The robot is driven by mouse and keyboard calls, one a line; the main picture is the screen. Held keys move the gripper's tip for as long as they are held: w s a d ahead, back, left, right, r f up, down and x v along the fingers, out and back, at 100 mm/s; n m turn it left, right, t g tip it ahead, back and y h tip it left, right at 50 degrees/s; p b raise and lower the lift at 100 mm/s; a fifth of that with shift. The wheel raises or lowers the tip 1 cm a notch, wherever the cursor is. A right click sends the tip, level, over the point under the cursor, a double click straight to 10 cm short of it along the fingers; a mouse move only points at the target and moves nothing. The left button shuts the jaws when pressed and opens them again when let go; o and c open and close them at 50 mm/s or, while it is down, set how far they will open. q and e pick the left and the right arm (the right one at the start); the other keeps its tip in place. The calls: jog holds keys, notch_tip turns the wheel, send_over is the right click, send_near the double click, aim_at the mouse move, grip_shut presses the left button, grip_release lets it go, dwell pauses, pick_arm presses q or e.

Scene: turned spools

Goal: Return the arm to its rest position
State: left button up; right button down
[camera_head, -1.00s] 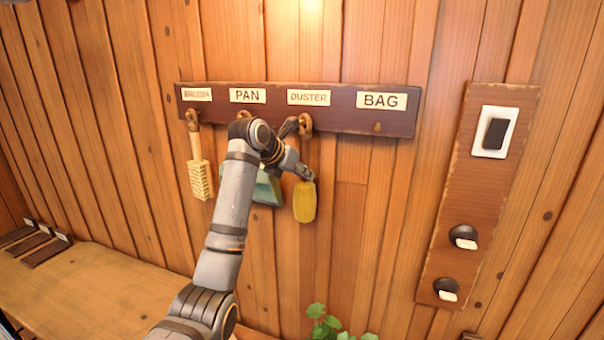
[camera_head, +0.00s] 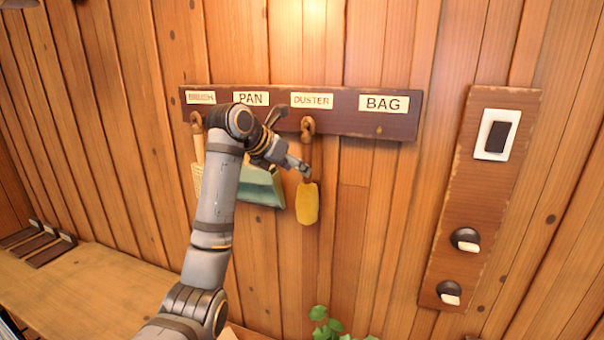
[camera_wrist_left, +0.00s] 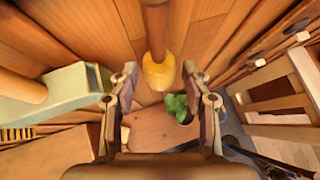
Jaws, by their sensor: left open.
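My left arm (camera_head: 213,205) reaches up from the bottom in the head view. Its left gripper (camera_head: 299,167) is close beside the handle of the yellow duster (camera_head: 307,203). The duster hangs from the hook under the DUSTER label. In the left wrist view the gripper's fingers (camera_wrist_left: 160,75) are spread wide, with the duster (camera_wrist_left: 158,72) beyond and between them, and nothing is gripped. My right gripper is not in view.
The hook rail (camera_head: 345,121) is on the plank wall. A green dustpan (camera_head: 262,188) hangs under PAN. A brush (camera_head: 198,150) hangs at left, partly behind my arm. A switch board (camera_head: 478,200) is at right; a plant (camera_head: 325,325) is below.

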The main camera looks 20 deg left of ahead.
pick_arm(q)
jog(key=s+f+m+g+y, duration=0.1)
jog(key=s+f+m, duration=0.35)
jog(key=f, duration=0.55)
jog(key=s+f+m+g+y, duration=0.1)
jog(key=s+f+m, duration=0.3)
jog(key=f, duration=0.5)
jog(key=s+f+m+g, duration=0.1)
jog(key=s+f+m, duration=0.1)
jog(key=f+m, duration=0.6)
jog(key=s+a+f+m+g+y, duration=0.1)
jog(key=s+f+m+g, duration=0.1)
jog(key=s+f+m, duration=0.85)
jog(key=s+a+f+m+g+y, duration=0.15)
jog(key=s+f+m, duration=0.4)
jog(key=s, duration=1.05)
notch_tip(320, 180, down, 31)
jog(key=a+b, duration=0.2)
jog(key=b, duration=0.5)
jog(key=s+f+g+b, duration=0.1)
jog(key=s+f+b, duration=0.2)
jog(key=s+f, duration=0.7)
jog(key=s+a+f+g+b, duration=0.1)
jog(key=s+f+b, duration=0.2)
jog(key=s+f, duration=0.7)
notch_tip(320, 180, down, 5)
jog(key=shift+a+r, duration=0.2)
